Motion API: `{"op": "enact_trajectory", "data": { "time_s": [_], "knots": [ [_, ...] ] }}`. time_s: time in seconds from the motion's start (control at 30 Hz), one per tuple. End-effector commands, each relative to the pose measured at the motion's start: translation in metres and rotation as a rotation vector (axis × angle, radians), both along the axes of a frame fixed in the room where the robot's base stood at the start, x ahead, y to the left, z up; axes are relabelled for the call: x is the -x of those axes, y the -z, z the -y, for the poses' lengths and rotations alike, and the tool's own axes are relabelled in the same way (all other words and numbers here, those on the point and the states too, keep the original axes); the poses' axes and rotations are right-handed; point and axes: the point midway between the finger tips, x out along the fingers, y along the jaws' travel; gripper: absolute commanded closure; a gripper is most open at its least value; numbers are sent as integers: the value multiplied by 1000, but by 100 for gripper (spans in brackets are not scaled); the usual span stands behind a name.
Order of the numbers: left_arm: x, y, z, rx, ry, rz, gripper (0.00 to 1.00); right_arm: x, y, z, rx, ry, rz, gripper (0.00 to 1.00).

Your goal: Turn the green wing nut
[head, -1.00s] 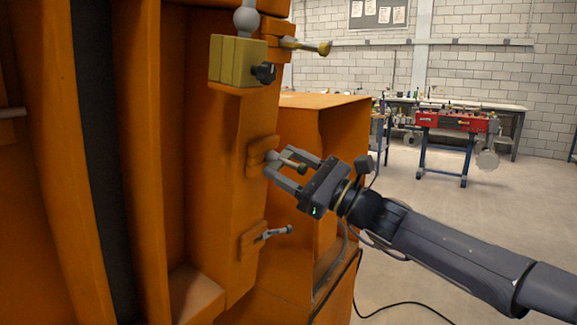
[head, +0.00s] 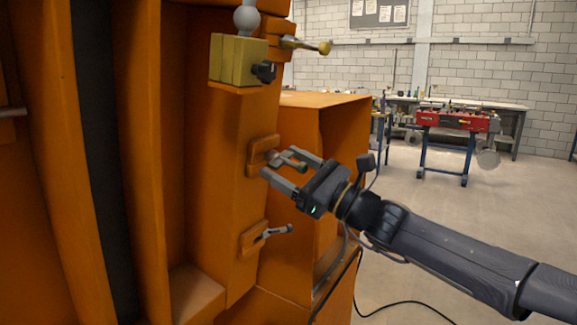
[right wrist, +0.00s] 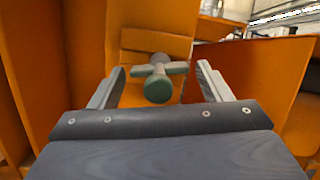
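The green wing nut (head: 301,167) sits on the end of a grey stud that sticks out from an orange block on the tall orange frame. In the right wrist view its round green end (right wrist: 158,89) faces me, with pale wings spread behind it. My right gripper (head: 279,164) is open around the nut. In the right wrist view the fingers (right wrist: 160,70) stand left and right of it, with a visible gap on each side. My left gripper is not in view.
Below is another orange block with a small grey lever (head: 275,232). Above are a yellowish box with a black knob (head: 264,71) and a brass-tipped handle (head: 306,45). An orange housing (head: 335,110) stands behind my gripper.

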Motion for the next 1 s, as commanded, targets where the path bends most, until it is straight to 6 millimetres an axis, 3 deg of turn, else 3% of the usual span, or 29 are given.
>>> {"op": "enact_trajectory", "data": {
  "time_s": [0.37, 0.73, 1.0],
  "knots": [
    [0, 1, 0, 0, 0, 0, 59, 2, 0, 4, -1, 1, 4, 24],
    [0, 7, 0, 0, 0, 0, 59, 32, 21, 49, 0, 4, 2, 24],
    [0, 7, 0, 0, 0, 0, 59, 40, 27, 62, -1, 1, 2, 24]
  ]
}}
